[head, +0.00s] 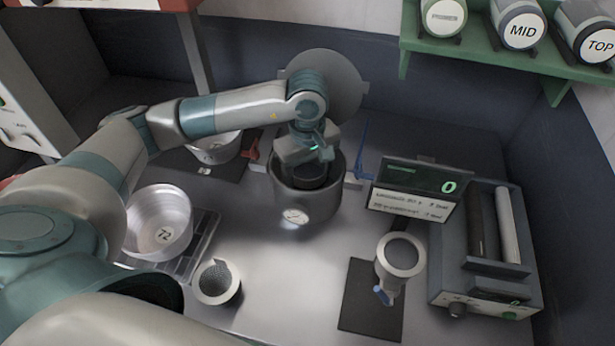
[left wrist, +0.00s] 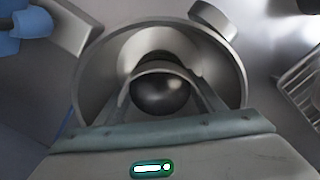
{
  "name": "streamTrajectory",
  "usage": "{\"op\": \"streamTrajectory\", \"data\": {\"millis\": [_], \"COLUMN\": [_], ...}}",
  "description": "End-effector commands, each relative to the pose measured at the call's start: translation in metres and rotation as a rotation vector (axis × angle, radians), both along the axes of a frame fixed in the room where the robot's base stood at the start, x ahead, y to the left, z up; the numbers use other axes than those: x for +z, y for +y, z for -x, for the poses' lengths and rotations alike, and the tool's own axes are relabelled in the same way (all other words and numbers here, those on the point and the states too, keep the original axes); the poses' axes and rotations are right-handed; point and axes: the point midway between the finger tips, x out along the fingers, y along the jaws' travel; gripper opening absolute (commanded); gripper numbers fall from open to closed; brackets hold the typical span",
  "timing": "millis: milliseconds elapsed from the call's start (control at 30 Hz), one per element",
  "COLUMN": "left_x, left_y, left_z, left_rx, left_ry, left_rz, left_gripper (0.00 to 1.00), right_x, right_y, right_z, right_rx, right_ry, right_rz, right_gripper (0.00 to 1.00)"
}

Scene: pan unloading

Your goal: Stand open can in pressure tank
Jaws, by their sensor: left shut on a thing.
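The pressure tank (head: 306,204) is a grey metal cylinder with a round gauge on its front, standing open near the middle of the bench in the head view. In the left wrist view the tank's wide rim (left wrist: 88,75) surrounds my fingers. My left gripper (head: 316,163) points down into the tank mouth. It is shut on the open can (left wrist: 162,93), whose dark round interior shows between the fingers. The can is inside the tank's opening; whether its base touches the tank floor is hidden. My right gripper is not in view.
A round lid (head: 340,78) stands raised behind the tank. A pot marked T2 (head: 158,225) and a small cup (head: 217,283) are at left.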

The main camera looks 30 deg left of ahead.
Motion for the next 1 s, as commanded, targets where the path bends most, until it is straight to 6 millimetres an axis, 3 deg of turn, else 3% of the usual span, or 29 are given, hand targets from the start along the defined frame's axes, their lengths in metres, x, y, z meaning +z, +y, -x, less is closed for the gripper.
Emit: {"op": "streamTrajectory", "data": {"millis": [367, 400, 467, 1000], "left_x": [-0.0031, -0.0021, -0.0021, 0.0046], "left_y": [-0.0002, -0.0002, -0.0001, -0.0003], "left_z": [-0.0007, -0.0003, -0.0002, -0.0012], "left_rx": [0.0, 0.0, 0.0, 0.001], "left_ry": [-0.002, -0.001, -0.001, -0.003], "left_rz": [0.0, 0.001, 0.001, 0.001], "left_gripper": [0.25, 0.72, 0.81, 0.81], "right_x": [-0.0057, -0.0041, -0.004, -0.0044], "right_y": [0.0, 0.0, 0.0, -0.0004], "right_z": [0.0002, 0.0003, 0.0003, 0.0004], "right_rx": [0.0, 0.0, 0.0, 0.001], "right_ry": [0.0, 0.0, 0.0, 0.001], "right_rz": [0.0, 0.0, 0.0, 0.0], "right_gripper": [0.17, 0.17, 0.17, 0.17]}}
